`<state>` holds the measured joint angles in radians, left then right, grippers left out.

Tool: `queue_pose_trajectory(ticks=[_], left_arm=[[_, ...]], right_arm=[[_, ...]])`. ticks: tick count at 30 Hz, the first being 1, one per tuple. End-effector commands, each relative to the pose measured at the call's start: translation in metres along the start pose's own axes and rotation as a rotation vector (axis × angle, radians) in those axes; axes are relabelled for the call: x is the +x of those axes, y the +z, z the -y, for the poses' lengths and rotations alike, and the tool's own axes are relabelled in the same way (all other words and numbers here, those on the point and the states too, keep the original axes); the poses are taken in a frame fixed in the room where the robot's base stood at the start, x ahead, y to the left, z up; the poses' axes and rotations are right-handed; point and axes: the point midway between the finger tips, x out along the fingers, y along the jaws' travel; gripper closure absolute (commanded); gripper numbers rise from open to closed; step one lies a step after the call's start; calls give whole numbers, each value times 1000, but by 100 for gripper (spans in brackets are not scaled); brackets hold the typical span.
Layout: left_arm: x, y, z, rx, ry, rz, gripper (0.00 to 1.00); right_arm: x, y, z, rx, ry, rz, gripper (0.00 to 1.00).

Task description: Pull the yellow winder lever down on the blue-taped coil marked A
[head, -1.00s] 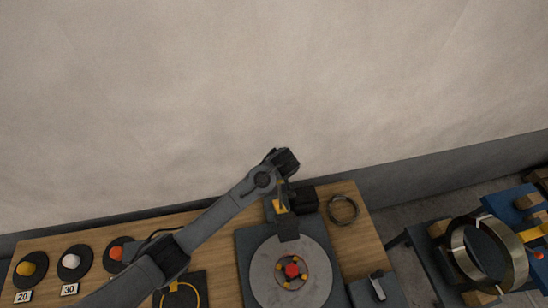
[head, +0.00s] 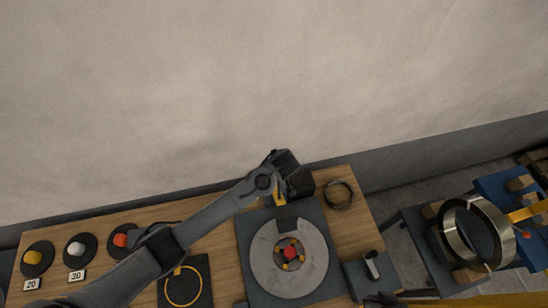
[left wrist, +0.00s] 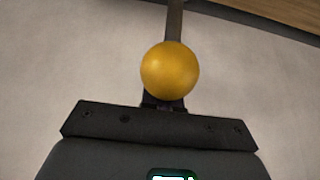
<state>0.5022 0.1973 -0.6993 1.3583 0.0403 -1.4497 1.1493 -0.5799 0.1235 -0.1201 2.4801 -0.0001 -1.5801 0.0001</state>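A yellow ball knob (left wrist: 170,70) on a dark rod is close in front of my left gripper in the left wrist view. The knob hides the fingertips, so I cannot tell whether they hold it. In the head view my left gripper (head: 287,212) points down over the back edge of a grey disc (head: 262,277) with a red centre. A yellow part (head: 279,194) shows beside it, partly hidden by my arm. I see no blue tape or A mark.
A black block (head: 301,184) stands right behind the gripper. A small dark ring (head: 338,194) lies on the wooden table (head: 352,226). Cards marked 20 (head: 32,284) and 30 (head: 76,276) are at the left. A grey box (head: 386,268) sits right of the disc.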

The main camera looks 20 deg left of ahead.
Motion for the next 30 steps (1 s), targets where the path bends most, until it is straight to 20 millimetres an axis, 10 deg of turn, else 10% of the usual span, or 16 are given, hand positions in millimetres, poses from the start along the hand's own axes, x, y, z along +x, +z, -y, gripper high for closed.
queue_pose_trajectory(ticks=[30], left_arm=[[-8,45,0,2,-1,1,100]], right_arm=[[-3,-1,1,5,-4,0,100]])
